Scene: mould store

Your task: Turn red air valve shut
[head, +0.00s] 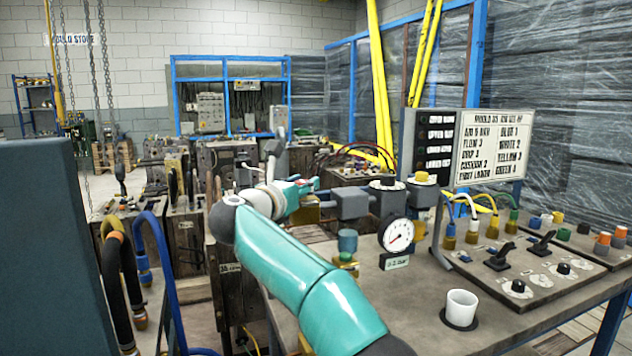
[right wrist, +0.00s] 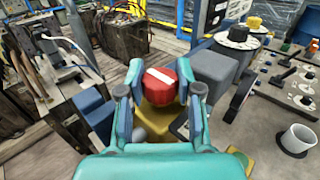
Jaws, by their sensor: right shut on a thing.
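The red air valve's knob (right wrist: 160,86) shows in the right wrist view, with a white bar across its top lying slightly aslant. A yellow body (right wrist: 150,120) shows below it. My right gripper (right wrist: 160,80) is shut on the red knob, one finger on each side. In the head view my right gripper (head: 303,187) is at the left end of the grey pipe blocks on the bench, and only a sliver of red (head: 316,183) shows beside its fingers. My left gripper is not in either view.
A pressure gauge (head: 397,235) and a white cup (head: 461,306) stand on the bench to the right of my arm. A control panel (head: 520,275) with levers and knobs lies beyond, below a lettered sign board (head: 490,145). Grey blocks (head: 352,204) adjoin the valve.

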